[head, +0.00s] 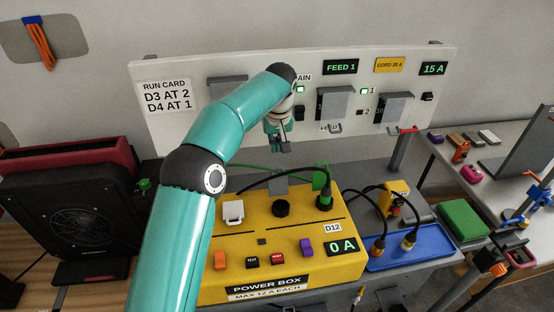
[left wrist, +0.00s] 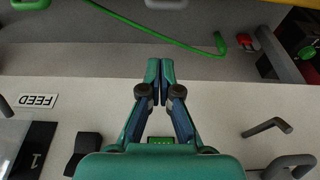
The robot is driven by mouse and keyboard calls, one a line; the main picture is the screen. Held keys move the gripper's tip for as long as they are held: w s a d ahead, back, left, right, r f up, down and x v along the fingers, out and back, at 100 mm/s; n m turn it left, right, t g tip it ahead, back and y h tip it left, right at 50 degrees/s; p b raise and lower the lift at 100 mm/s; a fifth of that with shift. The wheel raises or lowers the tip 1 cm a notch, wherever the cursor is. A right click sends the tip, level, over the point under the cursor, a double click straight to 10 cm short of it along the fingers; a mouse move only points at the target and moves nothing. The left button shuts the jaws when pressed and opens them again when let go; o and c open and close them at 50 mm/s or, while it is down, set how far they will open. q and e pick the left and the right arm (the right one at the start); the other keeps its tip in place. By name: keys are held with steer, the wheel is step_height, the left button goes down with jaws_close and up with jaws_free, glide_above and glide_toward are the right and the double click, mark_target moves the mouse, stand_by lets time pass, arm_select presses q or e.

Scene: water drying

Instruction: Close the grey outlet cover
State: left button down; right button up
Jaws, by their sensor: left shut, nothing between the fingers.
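The yellow power box (head: 215,285) stands on the bench in the head view. A grey cover (head: 278,186) stands raised behind the round black outlet (head: 281,209) in the middle of its top, leaving that outlet uncovered. My left gripper (head: 285,147) is shut and empty, in front of the white panel, above and behind the grey cover and apart from it. In the left wrist view its fingertips (left wrist: 153,68) are together with nothing between them. I cannot tell whether the grey shape at that view's top edge is the cover. My right gripper is not in view.
A green cover (head: 320,176) stands raised behind a plugged-in black cable. A white cover (head: 233,212) is at the box's left. A green cable (left wrist: 150,32) runs behind the box. The panel (head: 210,130) carries grey switch boxes and hooks. A blue tray (head: 430,258) holds plugs.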

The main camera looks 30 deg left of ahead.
mark_target(278, 181)
arm_select(q)
steer(key=shift+s+d+f, duration=0.5)
steer(key=shift+s+f, duration=0.2)
steer(key=shift+f, duration=0.1)
steer(key=shift+s+d+f, duration=0.5)
steer(key=shift+s+f, duration=0.2)
steer(key=shift+f, duration=0.05)
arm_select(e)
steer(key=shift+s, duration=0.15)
